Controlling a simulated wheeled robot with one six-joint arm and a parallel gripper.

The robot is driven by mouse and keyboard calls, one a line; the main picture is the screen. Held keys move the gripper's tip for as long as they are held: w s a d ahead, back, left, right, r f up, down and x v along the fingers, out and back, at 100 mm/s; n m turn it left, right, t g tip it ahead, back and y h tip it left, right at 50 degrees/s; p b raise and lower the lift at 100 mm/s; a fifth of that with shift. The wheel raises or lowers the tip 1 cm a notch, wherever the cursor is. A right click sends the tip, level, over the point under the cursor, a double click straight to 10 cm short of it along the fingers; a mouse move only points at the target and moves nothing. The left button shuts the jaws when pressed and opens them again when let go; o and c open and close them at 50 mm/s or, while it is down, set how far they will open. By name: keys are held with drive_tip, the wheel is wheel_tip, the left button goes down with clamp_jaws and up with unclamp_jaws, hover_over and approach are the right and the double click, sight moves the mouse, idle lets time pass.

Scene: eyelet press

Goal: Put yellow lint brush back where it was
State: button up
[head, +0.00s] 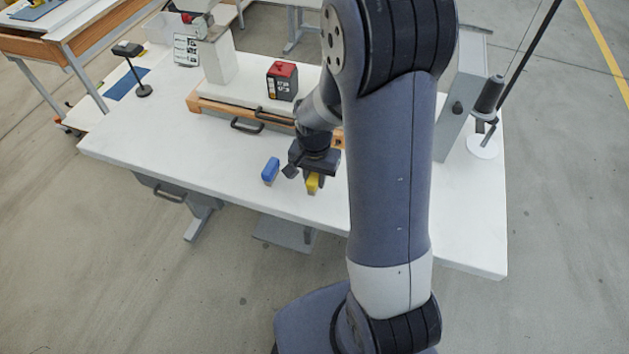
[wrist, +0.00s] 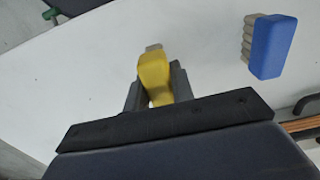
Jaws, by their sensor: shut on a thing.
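The yellow lint brush (head: 313,182) is in my gripper (head: 307,178), over the front part of the white table. In the wrist view the yellow lint brush (wrist: 154,76) sits between the two dark fingers of my gripper (wrist: 157,88), which are shut on it. Its pale end points away from the gripper. I cannot tell whether the brush touches the table top. A blue brush (head: 270,170) lies on the table just left of my gripper; it also shows in the wrist view (wrist: 270,45) with pale bristles along one side.
The white table (head: 220,150) has free room left of the blue brush. Behind stand an orange-edged drawer unit with a dark handle (head: 247,126) and a red-topped box (head: 282,80). A thread cone (head: 488,95) stands at the right.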

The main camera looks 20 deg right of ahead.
sight(314, 174)
drive_tip(key=shift+f, duration=0.9)
drive_tip(key=shift+f, duration=0.15)
drive_tip(key=o, duration=0.9)
wheel_tip(314, 174, up, 12)
drive_tip(key=shift+r, duration=0.15)
